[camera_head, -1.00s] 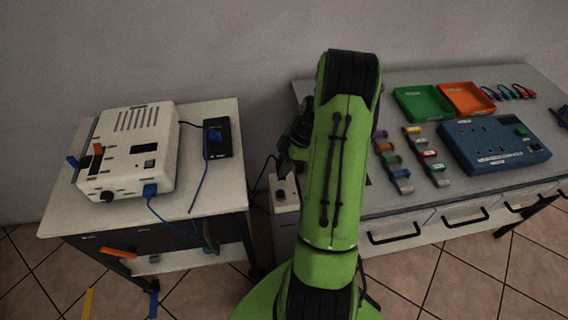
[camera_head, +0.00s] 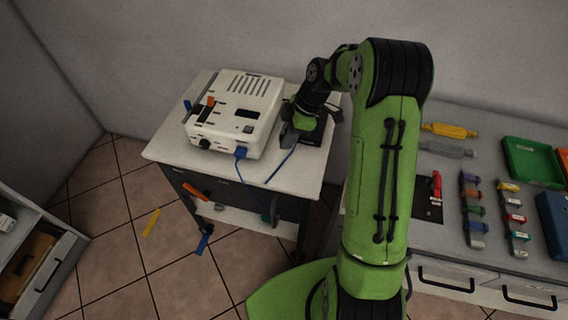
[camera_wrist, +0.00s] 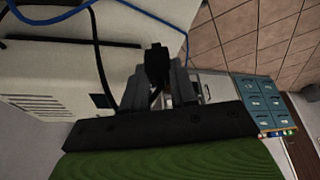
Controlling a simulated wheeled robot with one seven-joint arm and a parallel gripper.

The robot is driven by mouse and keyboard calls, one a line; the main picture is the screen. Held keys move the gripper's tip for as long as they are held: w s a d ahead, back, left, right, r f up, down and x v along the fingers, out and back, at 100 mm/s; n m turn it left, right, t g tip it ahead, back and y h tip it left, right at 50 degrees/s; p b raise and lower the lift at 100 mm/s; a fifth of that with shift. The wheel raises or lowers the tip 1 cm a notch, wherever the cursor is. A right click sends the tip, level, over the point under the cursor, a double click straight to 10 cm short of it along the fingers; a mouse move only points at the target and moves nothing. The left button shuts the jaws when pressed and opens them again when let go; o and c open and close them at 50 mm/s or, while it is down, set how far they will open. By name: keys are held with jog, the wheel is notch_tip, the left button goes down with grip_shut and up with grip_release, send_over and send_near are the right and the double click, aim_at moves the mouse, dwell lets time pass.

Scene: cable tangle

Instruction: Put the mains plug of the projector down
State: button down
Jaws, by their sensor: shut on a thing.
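The white projector (camera_head: 238,112) stands on a small white-topped trolley. My gripper (camera_head: 291,133) is over the right part of this trolley, beside the projector's right side. In the wrist view my gripper (camera_wrist: 156,84) is shut on a black mains plug (camera_wrist: 157,64), which sits between the two grey fingers. A black cable runs by the plug. The plug is hidden in the head view. I cannot tell whether it touches the trolley top.
A blue cable (camera_head: 281,165) lies near my gripper. A black block (camera_head: 316,133) is partly behind my gripper. The workbench with coloured parts and a green tray (camera_head: 532,161) is to the right.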

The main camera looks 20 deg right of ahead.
jog(key=f, duration=0.3)
jog(key=f+b, duration=0.1)
jog(key=f, duration=0.2)
jog(key=f+b, duration=0.1)
jog(key=f, duration=0.3)
jog(key=shift+a+f, duration=0.1)
jog(key=shift+a, duration=0.15)
jog(key=c, duration=0.9)
grip_release()
jog(key=w+p+v, duration=0.1)
jog(key=p+v, duration=0.1)
jog(key=v, duration=1)
jog(key=s+a+r+m+h, duration=0.2)
jog(key=s+a+r+m, duration=0.3)
jog(key=r, duration=0.5)
jog(key=s+r+m+t, duration=0.1)
jog(key=s+r+m, duration=0.1)
jog(key=s, duration=0.5)
jog(key=s+a+r+m+t+h, duration=0.1)
jog(key=s+r+m+t, duration=0.1)
jog(key=s+m, duration=0.3)
jog(key=s+a+r+m+t+h, duration=0.1)
jog(key=s+r+m, duration=0.1)
jog(key=s, duration=0.7)
jog(key=shift+s+a+r+m+t, duration=0.25)
jog(key=shift+s+m+t, duration=0.1)
jog(key=shift+m, duration=0.45)
